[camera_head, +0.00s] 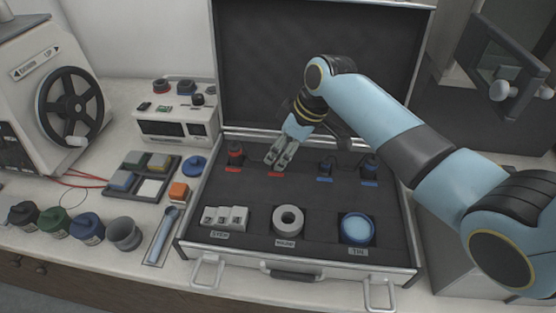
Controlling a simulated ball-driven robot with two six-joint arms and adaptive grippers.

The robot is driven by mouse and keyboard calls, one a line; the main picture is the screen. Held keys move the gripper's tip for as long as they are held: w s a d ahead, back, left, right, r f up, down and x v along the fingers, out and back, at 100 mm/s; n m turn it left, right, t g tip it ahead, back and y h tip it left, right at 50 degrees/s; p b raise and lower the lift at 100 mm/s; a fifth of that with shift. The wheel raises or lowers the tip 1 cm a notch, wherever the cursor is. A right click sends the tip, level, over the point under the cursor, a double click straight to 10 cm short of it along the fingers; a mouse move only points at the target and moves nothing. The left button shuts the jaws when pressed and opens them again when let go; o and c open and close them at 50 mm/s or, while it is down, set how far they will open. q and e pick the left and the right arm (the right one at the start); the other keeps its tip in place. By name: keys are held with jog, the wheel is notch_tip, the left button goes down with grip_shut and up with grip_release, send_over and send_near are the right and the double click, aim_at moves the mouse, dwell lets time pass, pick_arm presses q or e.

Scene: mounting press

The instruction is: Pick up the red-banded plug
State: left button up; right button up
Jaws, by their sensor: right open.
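A dark plug with a red band (235,153) stands in the open case at the back left, above a small red label. My right gripper (277,160) reaches down into the case just right of that plug, over a second red label (276,174). Its two grey fingers are apart. I cannot tell whether a plug stands under or between them, as the gripper covers that spot. The visible red-banded plug is apart from the fingers. My left gripper is not in view.
Two dark plugs with blue labels (325,166) stand to the right in the case (184,226). White blocks (225,217), a grey ring (288,220) and a blue-rimmed round dish (357,229) lie in front. A handwheel press (70,105) and small jars (87,228) stand left.

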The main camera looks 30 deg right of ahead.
jog(key=shift+x, duration=0.95)
jog(key=shift+c, duration=0.4)
grip_shut()
jog(key=shift+r, duration=0.2)
